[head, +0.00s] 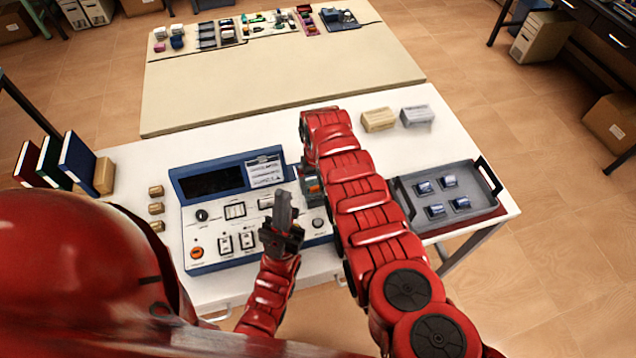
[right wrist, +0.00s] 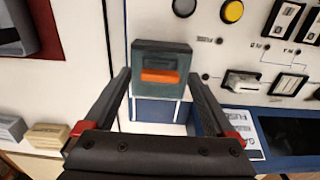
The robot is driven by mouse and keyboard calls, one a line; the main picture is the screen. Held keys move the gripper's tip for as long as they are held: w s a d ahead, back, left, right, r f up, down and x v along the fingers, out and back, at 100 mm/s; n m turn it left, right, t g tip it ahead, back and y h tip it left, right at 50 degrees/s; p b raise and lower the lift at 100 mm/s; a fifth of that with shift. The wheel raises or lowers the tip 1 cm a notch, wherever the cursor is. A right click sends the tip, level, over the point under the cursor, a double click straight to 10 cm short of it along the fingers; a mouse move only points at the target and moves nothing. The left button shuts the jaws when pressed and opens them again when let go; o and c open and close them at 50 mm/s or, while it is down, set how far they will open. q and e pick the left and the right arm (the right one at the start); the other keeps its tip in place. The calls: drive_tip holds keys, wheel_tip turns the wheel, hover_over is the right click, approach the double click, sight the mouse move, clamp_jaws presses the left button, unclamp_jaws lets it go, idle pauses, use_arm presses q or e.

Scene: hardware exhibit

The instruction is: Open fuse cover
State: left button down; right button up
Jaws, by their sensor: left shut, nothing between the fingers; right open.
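The fuse cover is a grey-teal block with an orange bar, at the right part of the control panel (head: 187,225). In the right wrist view the fuse cover (right wrist: 160,58) stands between my right gripper's (right wrist: 158,82) two spread fingers. I cannot tell whether they touch it. In the head view the cover (head: 312,187) is partly hidden by my right arm, which also hides most of the right gripper. My left gripper (head: 283,212) is shut and empty over the panel, left of the cover.
A grey tray (head: 404,190) with several small blue parts stands right of my right arm. Two small boxes, tan (head: 378,120) and grey (head: 416,116), stand at the back. Books (head: 78,160) and small tan blocks (head: 156,208) are on the left. The white table is bare behind the panel.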

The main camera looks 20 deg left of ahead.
drive_tip(key=shift+c, duration=0.3)
clamp_jaws()
